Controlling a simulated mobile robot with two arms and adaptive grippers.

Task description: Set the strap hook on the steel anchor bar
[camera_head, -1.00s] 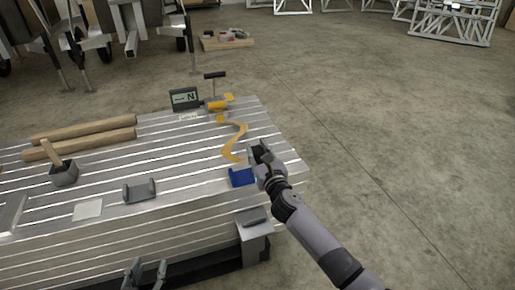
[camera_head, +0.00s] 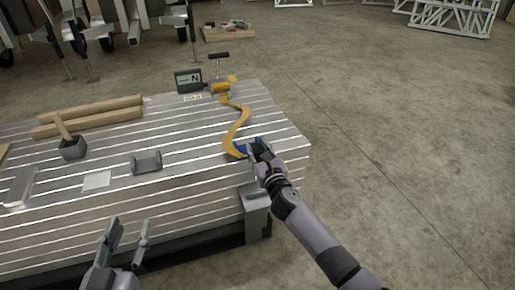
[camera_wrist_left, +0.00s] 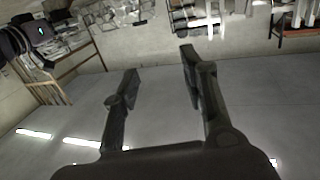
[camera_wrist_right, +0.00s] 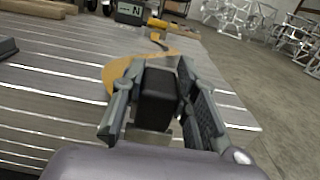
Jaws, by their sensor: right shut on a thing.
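The orange strap (camera_head: 237,125) runs in a curve over the ribbed aluminium deck (camera_head: 200,150) from a ratchet-like part (camera_head: 221,88) to my right gripper (camera_head: 258,150). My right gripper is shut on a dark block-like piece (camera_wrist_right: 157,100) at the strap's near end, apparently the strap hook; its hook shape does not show. It is close beside a blue holder (camera_head: 241,146), partly hidden. A grey bracket (camera_head: 256,198) at the deck's front edge may carry the steel anchor bar; I cannot tell. My left gripper (camera_head: 129,232) is open and empty in front of the deck.
A display reading N (camera_head: 188,80) stands at the back. Wooden poles (camera_head: 90,117), a mallet (camera_head: 72,146), a grey U-shaped block (camera_head: 146,162) and a pale plate (camera_head: 97,180) lie on the left. The floor to the right is clear.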

